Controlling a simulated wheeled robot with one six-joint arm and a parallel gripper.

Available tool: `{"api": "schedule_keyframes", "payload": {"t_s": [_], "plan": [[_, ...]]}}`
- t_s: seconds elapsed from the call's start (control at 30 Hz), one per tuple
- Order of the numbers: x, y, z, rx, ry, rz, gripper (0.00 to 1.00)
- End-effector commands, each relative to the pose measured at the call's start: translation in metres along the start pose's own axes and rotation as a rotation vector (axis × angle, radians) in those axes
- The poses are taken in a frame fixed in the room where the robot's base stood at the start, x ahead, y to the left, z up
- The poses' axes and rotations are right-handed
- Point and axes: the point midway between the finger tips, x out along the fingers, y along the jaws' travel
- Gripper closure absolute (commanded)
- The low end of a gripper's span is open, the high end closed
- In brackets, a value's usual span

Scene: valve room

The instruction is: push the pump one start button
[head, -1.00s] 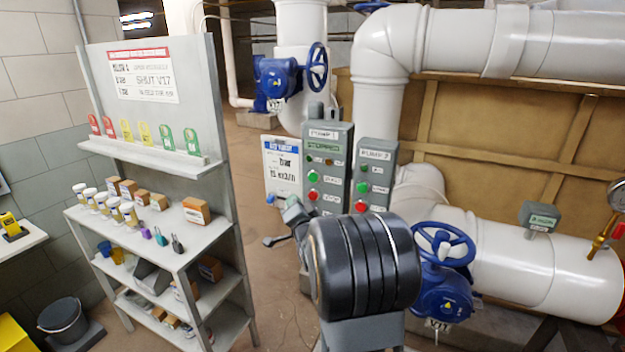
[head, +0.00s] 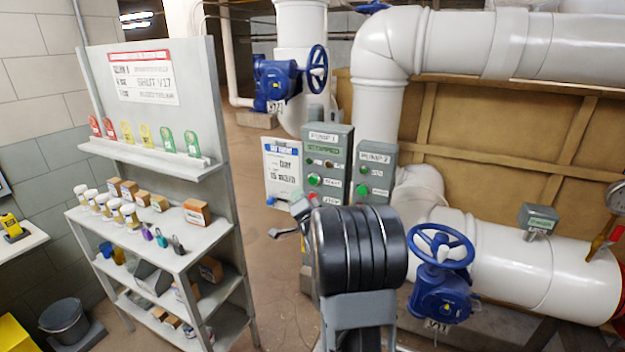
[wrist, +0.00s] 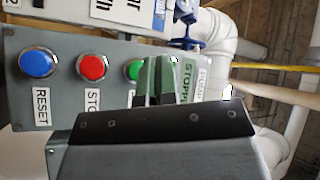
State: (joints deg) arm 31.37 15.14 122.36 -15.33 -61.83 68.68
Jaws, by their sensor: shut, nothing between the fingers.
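The pump 1 box (head: 341,150) is a grey panel with a lit sign reading like STOPPED. Its green button (head: 315,181) shows above my arm in the head view. In the wrist view the panel appears sideways, with a blue RESET button (wrist: 37,63), a red STOP button (wrist: 91,66) and the green button (wrist: 133,69), partly hidden by my fingers. My gripper (wrist: 154,75) is shut and empty, its tips in front of the panel just right of the green button's visible part. I cannot tell whether they touch it.
The similar pump 2 box (head: 377,160) stands just right. A blue handwheel valve (head: 441,270) is right of my arm. A shelf rack (head: 160,150) stands left, with open floor between.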

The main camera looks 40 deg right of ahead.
Motion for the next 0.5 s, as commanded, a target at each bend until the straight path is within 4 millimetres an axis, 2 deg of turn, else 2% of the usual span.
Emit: {"api": "schedule_keyframes", "payload": {"t_s": [0.2,0.5], "plan": [[0.019,0.013,-0.015,-0.001,0.0,0.002,1.0],[0.034,0.025,-0.024,-0.001,-0.001,-0.001,1.0]]}}
